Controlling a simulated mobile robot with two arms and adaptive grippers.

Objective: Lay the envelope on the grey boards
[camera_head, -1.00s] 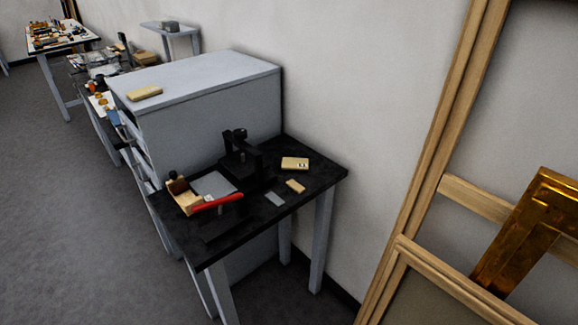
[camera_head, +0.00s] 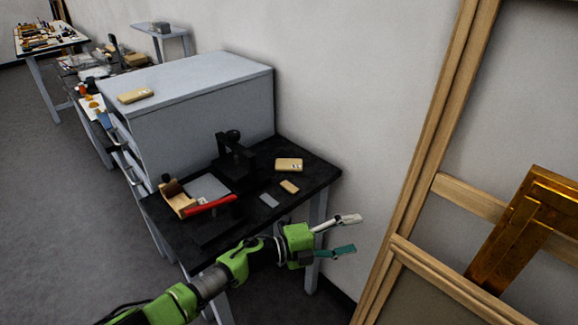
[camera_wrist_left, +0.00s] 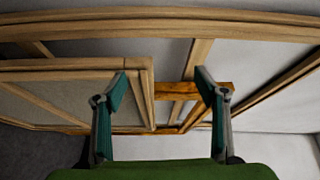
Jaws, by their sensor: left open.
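A tan, flat piece with a small mark (camera_head: 289,165) lies at the back right of the black table; it may be the envelope, but I cannot tell for sure. A smaller tan piece (camera_head: 289,187) lies in front of it. A flat grey sheet (camera_head: 208,187) lies at the table's left, and a small grey piece (camera_head: 269,200) lies near the middle; I cannot tell which are the grey boards. My left gripper (camera_head: 350,234) is open and empty, beyond the table's right front side. In the left wrist view its two fingers (camera_wrist_left: 160,88) are apart with nothing between them.
The black table (camera_head: 318,178) also bears a black press (camera_head: 234,155), a red-handled bar (camera_head: 210,205) and a wooden piece (camera_head: 178,200). A grey cabinet (camera_head: 200,115) stands behind, with a tan block (camera_head: 136,95) on top. Wooden frames (camera_head: 420,150) and a gilt frame (camera_head: 510,240) lean at right.

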